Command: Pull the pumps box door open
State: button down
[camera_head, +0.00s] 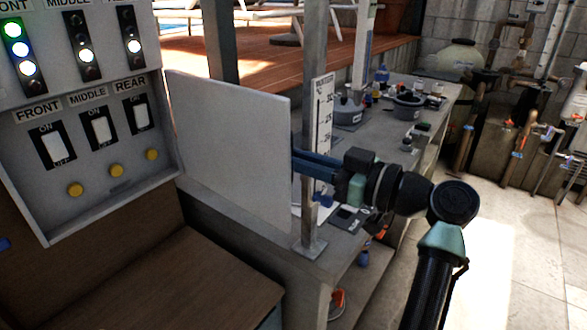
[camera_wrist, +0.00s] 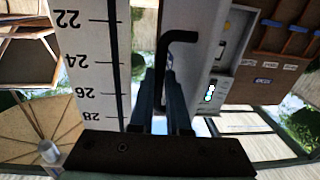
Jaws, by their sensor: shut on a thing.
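The pumps box (camera_head: 100,195) is at the left in the head view, with its switches, lights and yellow buttons exposed. Its pale grey door (camera_head: 230,150) stands swung out from the box's right side, well open. My gripper (camera_head: 297,160) is at the door's free edge, on the outer side; its fingertips are partly hidden by the door. In the wrist view my gripper (camera_wrist: 168,85) is shut on a black bent door handle (camera_wrist: 178,37), which runs between the fingers. The door (camera_wrist: 207,50) also shows there, just right of the handle.
A grey post (camera_head: 313,120) with a white measuring scale (camera_head: 321,115) stands close by my gripper; the scale (camera_wrist: 90,60) is large at the left in the wrist view. A cluttered workbench (camera_head: 375,130) lies behind. Open floor (camera_head: 500,235) is at the right.

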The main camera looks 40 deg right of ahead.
jog(key=shift+w+y, duration=0.2)
jog(key=shift+y, duration=0.1)
jog(key=c, duration=0.9)
grip_release()
jog(key=shift+w+a, duration=0.1)
jog(key=shift+s+d, duration=0.2)
